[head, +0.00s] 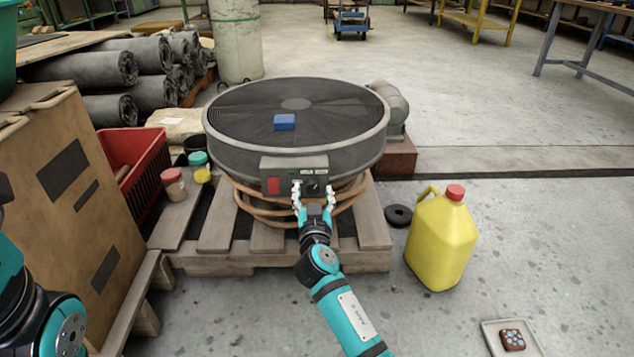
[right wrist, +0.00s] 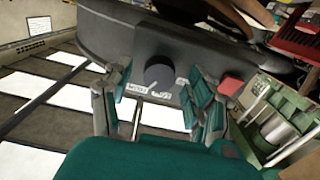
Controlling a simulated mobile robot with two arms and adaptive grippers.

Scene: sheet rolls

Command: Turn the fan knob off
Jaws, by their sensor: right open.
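The fan (head: 245,146) is a large round grey drum with a dark grille on top. A grey control box (head: 296,165) on its front carries a red switch (head: 273,186) and a dark round knob (head: 313,187). The knob also shows in the right wrist view (right wrist: 159,73), with a pale pointer mark and white labels beside it. My right gripper (head: 313,193) is open, its fingers on either side of the knob with gaps visible in the wrist view (right wrist: 157,97). Whether a fingertip touches the box I cannot tell. My left gripper is out of view.
The fan stands over coiled brown hose (head: 245,200) on a wooden pallet (head: 210,262). A blue block (head: 285,122) lies on the grille. A yellow jug (head: 441,240) stands to the right, jars (head: 174,185) and a red crate (head: 145,150) to the left. Open floor lies at right.

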